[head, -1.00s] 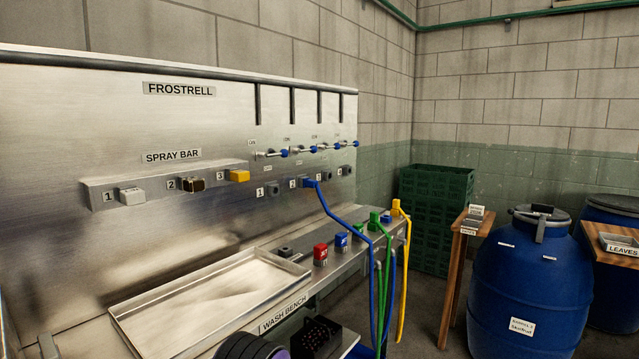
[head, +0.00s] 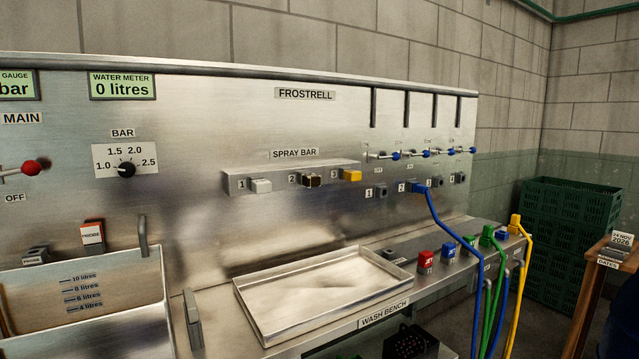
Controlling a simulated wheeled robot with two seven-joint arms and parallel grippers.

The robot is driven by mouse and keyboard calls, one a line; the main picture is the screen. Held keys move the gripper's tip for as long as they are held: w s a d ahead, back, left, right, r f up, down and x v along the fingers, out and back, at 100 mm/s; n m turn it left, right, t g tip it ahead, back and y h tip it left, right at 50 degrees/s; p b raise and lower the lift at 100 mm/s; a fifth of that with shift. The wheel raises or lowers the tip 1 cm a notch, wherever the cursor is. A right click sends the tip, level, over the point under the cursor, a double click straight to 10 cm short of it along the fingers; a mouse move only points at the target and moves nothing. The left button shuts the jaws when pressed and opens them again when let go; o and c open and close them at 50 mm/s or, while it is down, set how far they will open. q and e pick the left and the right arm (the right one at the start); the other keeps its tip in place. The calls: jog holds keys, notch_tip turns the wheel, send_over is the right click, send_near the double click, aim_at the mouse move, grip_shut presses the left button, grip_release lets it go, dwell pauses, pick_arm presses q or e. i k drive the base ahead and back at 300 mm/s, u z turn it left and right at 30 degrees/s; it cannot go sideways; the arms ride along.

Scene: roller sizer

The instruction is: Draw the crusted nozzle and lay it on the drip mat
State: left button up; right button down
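The spray bar (head: 290,174) runs along the steel back panel with three numbered places. Place 1 holds a white nozzle (head: 260,185). Place 2 holds a dark brown nozzle (head: 312,181) that looks crusted. Place 3 holds a yellow nozzle (head: 351,175). I cannot identify a drip mat for certain. A shallow, empty steel tray (head: 325,290) sits on the wash bench below the bar. Neither gripper shows in the head view.
Coloured hoses (head: 452,235) hang at the bench's right end, beside red (head: 425,259) and blue (head: 448,250) blocks. A basin with litre marks (head: 120,285) stands at left. Green crates (head: 570,235) and a wooden table (head: 597,290) are at right.

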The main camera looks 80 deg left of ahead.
aim_at(313, 181)
jog(key=i, duration=1.35)
jog(key=u, duration=2.4)
